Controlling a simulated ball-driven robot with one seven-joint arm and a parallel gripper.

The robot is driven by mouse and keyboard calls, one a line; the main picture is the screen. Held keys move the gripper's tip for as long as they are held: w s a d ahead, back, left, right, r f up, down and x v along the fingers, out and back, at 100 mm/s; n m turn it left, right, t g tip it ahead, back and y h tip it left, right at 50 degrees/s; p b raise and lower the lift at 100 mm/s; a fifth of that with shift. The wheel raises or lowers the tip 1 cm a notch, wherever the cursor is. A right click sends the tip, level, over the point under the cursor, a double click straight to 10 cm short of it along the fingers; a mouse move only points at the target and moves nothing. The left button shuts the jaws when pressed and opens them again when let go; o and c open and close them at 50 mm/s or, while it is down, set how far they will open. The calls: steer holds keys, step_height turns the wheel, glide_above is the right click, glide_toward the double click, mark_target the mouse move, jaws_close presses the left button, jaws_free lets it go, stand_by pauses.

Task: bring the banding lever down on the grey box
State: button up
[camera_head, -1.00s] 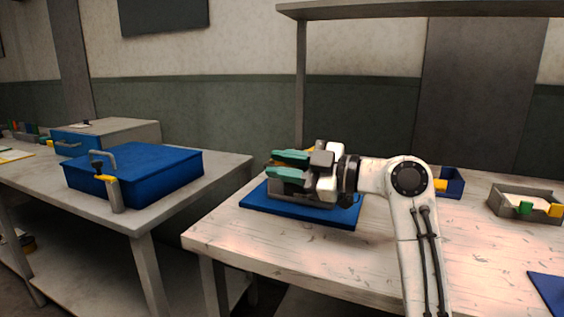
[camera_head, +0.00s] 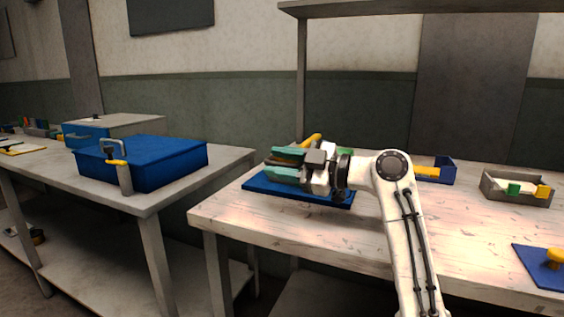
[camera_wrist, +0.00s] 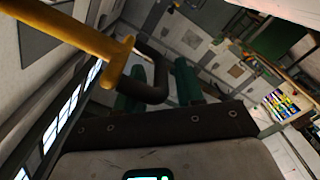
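My gripper (camera_head: 268,164) is over the blue mat (camera_head: 262,184) on the right bench, its green fingers pointing left and apart. A yellow lever-like bar (camera_head: 312,139) rises just behind it. In the wrist view a yellow bar with a collar (camera_wrist: 85,36) crosses the upper left, outside the fingers. A dark bent bar (camera_wrist: 152,92) shows between the green fingers (camera_wrist: 158,85); I cannot tell whether they touch it. The grey box is mostly hidden by my gripper and cannot be made out clearly on the mat.
A blue case (camera_head: 150,160) with a handle and a yellow-tipped clamp stands on the left bench. A blue bin (camera_head: 440,172) and a grey tray (camera_head: 510,190) sit behind my arm. A second blue mat with a yellow knob (camera_head: 553,256) lies at the right edge.

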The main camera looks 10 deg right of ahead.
steer(key=shift+o, duration=0.8)
steer(key=shift+d+f, duration=0.1)
steer(key=shift+f, duration=0.8)
steer(key=shift+w, duration=0.1)
steer(key=shift+d, duration=0.1)
steer(key=r+p+v, duration=0.1)
steer(key=v, duration=0.9)
steer(key=shift+s+d, duration=0.15)
steer(key=shift+s, duration=0.2)
steer(key=shift+r, duration=0.15)
